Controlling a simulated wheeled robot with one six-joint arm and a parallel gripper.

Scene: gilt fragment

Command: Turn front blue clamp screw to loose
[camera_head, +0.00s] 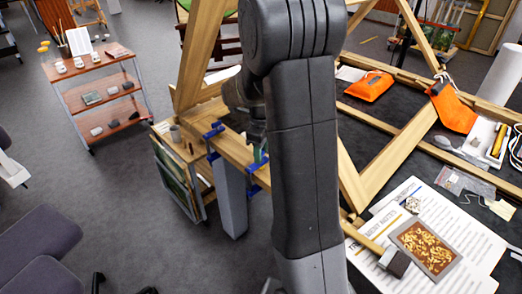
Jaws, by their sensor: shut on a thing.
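Two blue clamps grip a narrow wooden board (235,150) at the easel. The back blue clamp (213,131) sits at the board's left end. The front blue clamp (253,190) sits at the right, close to my arm, and is partly hidden by it. My gripper (259,153) is at the upper part of this front clamp and shut on what looks like its screw. My dark arm covers most of the fingers and the screw, so the screw's turn cannot be told.
Wooden easel beams (203,50) rise behind the board. A low stand holding pictures (178,175) is at left, with a grey post (230,195) beside it. A worktable with printed sheets (415,215), a framed fragment (425,247) and orange pouches (370,86) lies right.

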